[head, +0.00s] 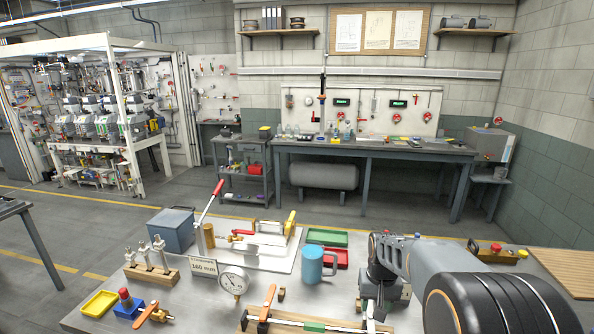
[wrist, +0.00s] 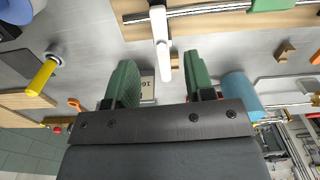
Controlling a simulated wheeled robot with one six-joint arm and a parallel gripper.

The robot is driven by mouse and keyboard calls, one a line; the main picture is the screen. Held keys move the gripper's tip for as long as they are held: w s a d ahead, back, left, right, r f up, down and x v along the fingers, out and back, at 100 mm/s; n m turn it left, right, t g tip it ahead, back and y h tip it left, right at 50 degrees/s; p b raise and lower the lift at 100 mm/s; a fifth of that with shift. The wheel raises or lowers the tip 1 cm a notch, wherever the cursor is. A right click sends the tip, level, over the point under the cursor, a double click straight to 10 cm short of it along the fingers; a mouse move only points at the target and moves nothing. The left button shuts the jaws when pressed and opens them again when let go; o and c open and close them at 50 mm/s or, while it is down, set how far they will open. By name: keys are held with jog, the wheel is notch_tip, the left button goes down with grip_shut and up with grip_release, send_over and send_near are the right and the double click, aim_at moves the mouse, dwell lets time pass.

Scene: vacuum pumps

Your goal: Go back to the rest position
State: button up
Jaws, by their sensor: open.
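My gripper (wrist: 160,62) shows in the wrist view with its two green fingers apart and nothing held between them. A white rod-like handle (wrist: 161,40) and part of a small lettered sign (wrist: 147,88) show beyond the gap between the fingers; I cannot tell their exact distance. In the head view my arm reaches in from the lower right over the bench, and the fingers cannot be made out there. The workbench (head: 205,315) lies in front of me with its items standing on it.
On the bench are a blue mug (head: 312,265), a pressure gauge (head: 234,283), a 160 mm sign (head: 203,267), a blue-grey box (head: 171,231), a yellow tray (head: 99,304) and a red-handled lever (head: 211,202). Open floor lies behind.

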jog(key=s+a+r+t, duration=0.2)
jog(key=s+r, duration=0.2)
jog(key=s, duration=0.4)
jog(key=s+a+r+n+t, duration=0.1)
jog(key=s+a+r+t, duration=0.1)
jog(key=s+r, duration=0.3)
jog(key=shift+s+n+t, duration=0.3)
jog(key=shift+s+t, duration=0.1)
jog(key=shift+s, duration=1.4)
jog(key=shift+a, duration=0.1)
